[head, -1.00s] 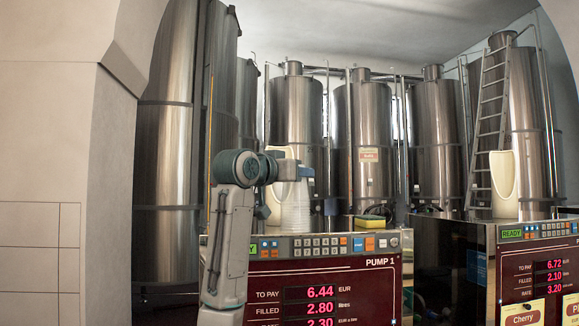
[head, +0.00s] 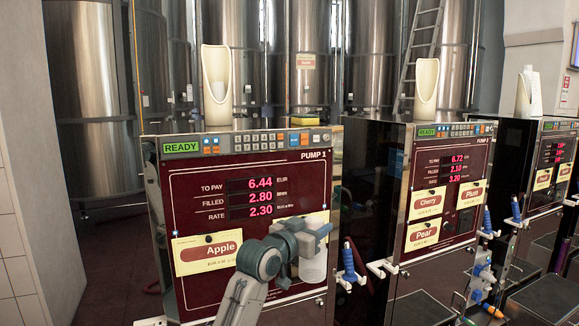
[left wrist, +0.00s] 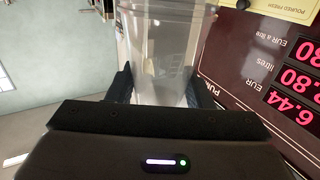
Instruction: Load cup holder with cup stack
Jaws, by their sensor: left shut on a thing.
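My left gripper (head: 316,246) is in front of the lower right of the Pump 1 panel and shut on a translucent cup stack (head: 313,269). In the left wrist view the stack (left wrist: 160,45) sits between the two dark fingers. The cream cup holder (head: 217,88) on top of Pump 1 stands upright with an open front and looks empty; it is above and left of my gripper, apart from the stack. Pump 2 carries a similar holder (head: 427,82). A third holder (head: 523,98) on the far right pump has white cups showing in it. My right gripper is not in view.
Pump 1 (head: 190,265) has a panel with an Apple card (head: 208,252). A yellow sponge-like block (head: 304,121) lies on its top. Blue nozzles (head: 348,262) hang to the right of my gripper. Large steel tanks (head: 270,60) stand behind.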

